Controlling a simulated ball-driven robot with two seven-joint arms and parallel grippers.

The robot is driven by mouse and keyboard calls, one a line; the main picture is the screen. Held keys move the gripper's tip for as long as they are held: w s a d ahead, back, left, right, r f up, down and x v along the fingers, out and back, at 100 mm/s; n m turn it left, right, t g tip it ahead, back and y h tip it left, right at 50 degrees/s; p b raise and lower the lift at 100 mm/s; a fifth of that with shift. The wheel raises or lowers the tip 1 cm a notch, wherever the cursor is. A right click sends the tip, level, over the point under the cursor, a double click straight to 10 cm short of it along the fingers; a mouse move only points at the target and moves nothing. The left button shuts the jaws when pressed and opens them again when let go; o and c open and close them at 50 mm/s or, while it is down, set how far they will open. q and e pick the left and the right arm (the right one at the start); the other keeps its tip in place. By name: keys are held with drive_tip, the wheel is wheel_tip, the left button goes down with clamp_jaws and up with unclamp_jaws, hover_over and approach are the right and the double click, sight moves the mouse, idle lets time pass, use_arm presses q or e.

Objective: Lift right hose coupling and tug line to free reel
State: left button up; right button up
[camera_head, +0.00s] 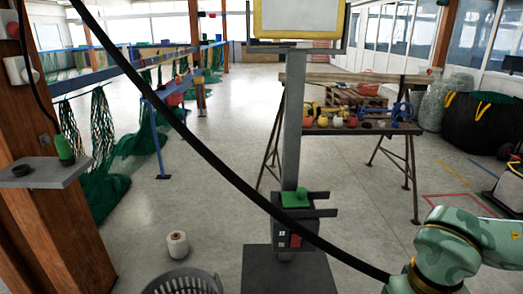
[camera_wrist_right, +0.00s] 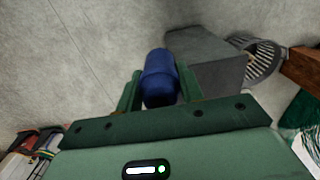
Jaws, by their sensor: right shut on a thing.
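My right gripper (camera_wrist_right: 160,86) is shut on a blue cylindrical hose coupling (camera_wrist_right: 159,64), which sits between its two green fingers in the right wrist view. In the head view my right arm (camera_head: 447,250) comes in at the bottom right; its gripper and the coupling are out of that picture. A black hose line (camera_head: 225,172) runs diagonally from the top left down to my right arm and looks nearly straight. A green coupling (camera_head: 64,150) on a thin dark line stands at the left shelf. I cannot make out a reel. My left gripper is not in view.
A grey post (camera_head: 294,120) on a dark base (camera_head: 288,270) stands in the middle, behind the line. A grey shelf (camera_head: 40,174) juts from the wooden column at left. A grey basket (camera_head: 183,281) and a twine spool (camera_head: 177,244) are on the floor. A trestle bench stands behind.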

drive_tip(key=s+d+f, duration=0.1)
drive_tip(key=d+f, duration=0.2)
drive_tip(key=f, duration=0.1)
drive_tip(key=shift+s+d+f, duration=0.25)
drive_tip(key=shift+d+f, duration=0.1)
drive_tip(key=shift+f, duration=0.05)
drive_tip(key=shift+d, duration=0.1)
idle(0.5)
drive_tip(key=s+d+f+b, duration=0.1)
drive_tip(key=s+d+f, duration=0.2)
drive_tip(key=d+f, duration=0.5)
wheel_tip(320, 180, down, 3)
drive_tip(key=shift+s+d+r, duration=0.15)
drive_tip(key=shift+s, duration=0.05)
